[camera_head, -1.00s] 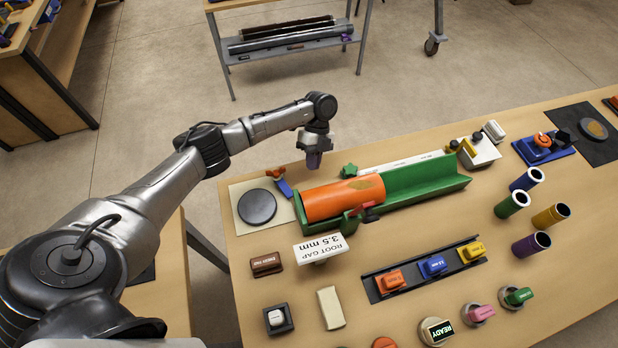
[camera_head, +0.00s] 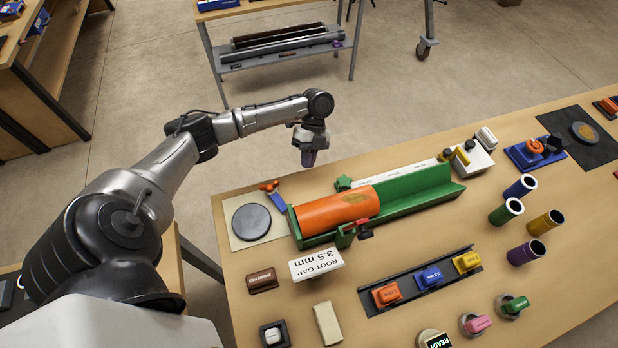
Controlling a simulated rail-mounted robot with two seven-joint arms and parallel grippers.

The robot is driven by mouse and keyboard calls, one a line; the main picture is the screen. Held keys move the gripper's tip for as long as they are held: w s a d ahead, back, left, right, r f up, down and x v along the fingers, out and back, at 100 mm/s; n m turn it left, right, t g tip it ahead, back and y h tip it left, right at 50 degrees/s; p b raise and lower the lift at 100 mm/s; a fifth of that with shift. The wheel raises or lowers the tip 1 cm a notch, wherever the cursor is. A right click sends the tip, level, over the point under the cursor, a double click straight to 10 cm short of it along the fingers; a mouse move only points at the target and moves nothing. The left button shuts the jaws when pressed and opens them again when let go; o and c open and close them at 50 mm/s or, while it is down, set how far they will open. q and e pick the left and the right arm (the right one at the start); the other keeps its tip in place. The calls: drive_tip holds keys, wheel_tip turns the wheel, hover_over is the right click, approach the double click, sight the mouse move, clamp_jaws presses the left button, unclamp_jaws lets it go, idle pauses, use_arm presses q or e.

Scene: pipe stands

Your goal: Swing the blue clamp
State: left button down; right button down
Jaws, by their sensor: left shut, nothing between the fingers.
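A small blue clamp (camera_head: 278,202) with an orange knob lies at the left end of the green channel (camera_head: 405,200), close to its far corner. An orange pipe (camera_head: 335,210) lies in the left part of the channel. My left gripper (camera_head: 308,158) hangs pointing down beyond the table's far edge, to the upper right of the blue clamp and apart from it. Its fingers are shut and hold nothing. My right gripper is not in view.
A dark disc (camera_head: 251,222) on a pale plate is left of the channel. A green star knob (camera_head: 344,183), a red-handled clamp (camera_head: 362,232) and the ROOT GAP sign (camera_head: 316,264) are near the pipe. Several upright coloured tubes stand at right.

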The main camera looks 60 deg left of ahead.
sight(296, 201)
use_arm(q)
drive_tip(key=x, duration=1)
drive_tip(key=shift+s+d+p, duration=0.1)
drive_tip(key=shift+s+p, duration=0.1)
drive_tip(key=shift+p, duration=0.2)
drive_tip(key=shift+s+r+p, duration=0.15)
drive_tip(key=shift+s+p, duration=0.3)
drive_tip(key=shift+s, duration=1.4)
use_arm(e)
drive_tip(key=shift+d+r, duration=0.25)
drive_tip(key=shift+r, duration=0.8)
